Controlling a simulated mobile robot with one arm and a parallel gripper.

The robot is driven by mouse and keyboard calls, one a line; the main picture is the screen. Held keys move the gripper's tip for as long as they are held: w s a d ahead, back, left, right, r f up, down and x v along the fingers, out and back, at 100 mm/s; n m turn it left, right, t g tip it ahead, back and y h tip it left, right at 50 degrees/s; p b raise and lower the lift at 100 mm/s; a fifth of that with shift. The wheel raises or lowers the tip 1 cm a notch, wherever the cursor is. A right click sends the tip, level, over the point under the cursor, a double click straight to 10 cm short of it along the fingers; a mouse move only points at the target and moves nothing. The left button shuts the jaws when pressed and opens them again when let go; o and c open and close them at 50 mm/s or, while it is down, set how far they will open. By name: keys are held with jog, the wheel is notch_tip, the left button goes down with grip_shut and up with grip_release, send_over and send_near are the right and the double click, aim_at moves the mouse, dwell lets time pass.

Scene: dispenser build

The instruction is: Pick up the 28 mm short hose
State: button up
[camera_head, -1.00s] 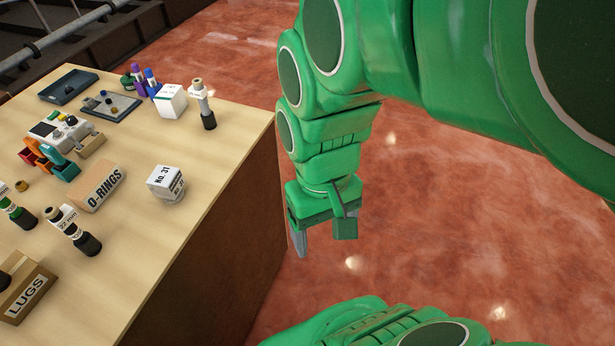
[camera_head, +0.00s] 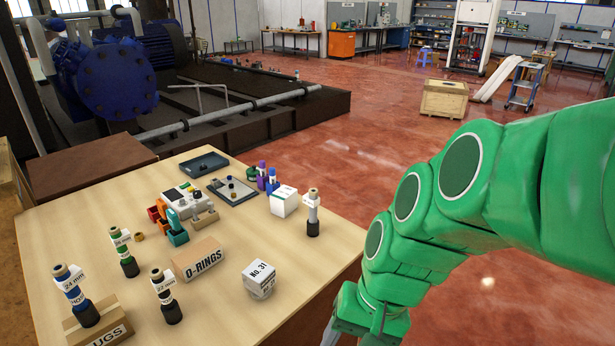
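Several short upright hoses with black lower ends and tan tops stand on the wooden table. The one with a green band (camera_head: 125,255) stands at the left; its small tag seems to read 28 mm. A hose tagged 24 mm (camera_head: 78,297), with a blue band, stands nearer the front left. A hose tagged 22 mm (camera_head: 166,297) stands to its right. A grey-banded hose (camera_head: 313,213) stands at the right edge, its tag unreadable. My gripper (camera_head: 352,322) is off the table's right side at the bottom edge, cut off by the frame. Its fingertips are hidden.
An O-RINGS box (camera_head: 198,259), a No. 31 block (camera_head: 259,281) and a LUGS box (camera_head: 105,328) sit on the table (camera_head: 218,315). Behind are orange and teal bins (camera_head: 176,233), a white box (camera_head: 284,202) and a dark tray (camera_head: 204,164). Bare tabletop lies front centre.

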aim_at(317, 204)
jog(key=w+a+r+m+t+y, duration=0.2)
jog(key=w+a+m+y, duration=0.3)
jog(key=w, duration=0.6)
jog(key=w+a+r+m+t+y, duration=0.2)
jog(key=w+a+m+t, duration=0.3)
jog(key=w, duration=0.6)
jog(key=w+d+f+m+t, duration=0.2)
jog(key=w+d+f+m, duration=0.1)
jog(key=w+d+m, duration=0.5)
jog(key=w+d+f+m+t, duration=0.2)
jog(key=w+d+f+m, duration=0.1)
jog(key=w+m, duration=0.5)
jog(key=shift+n+h, duration=0.4)
jog(key=shift+n, duration=0.3)
jog(key=shift+w+d+x, duration=0.1)
jog(key=shift+x, duration=1.25)
jog(key=shift+w+d+x, duration=0.15)
jog(key=shift+x, duration=1.2)
jog(key=shift+w+d+x, duration=0.1)
jog(key=shift+x, duration=1.2)
grip_shut()
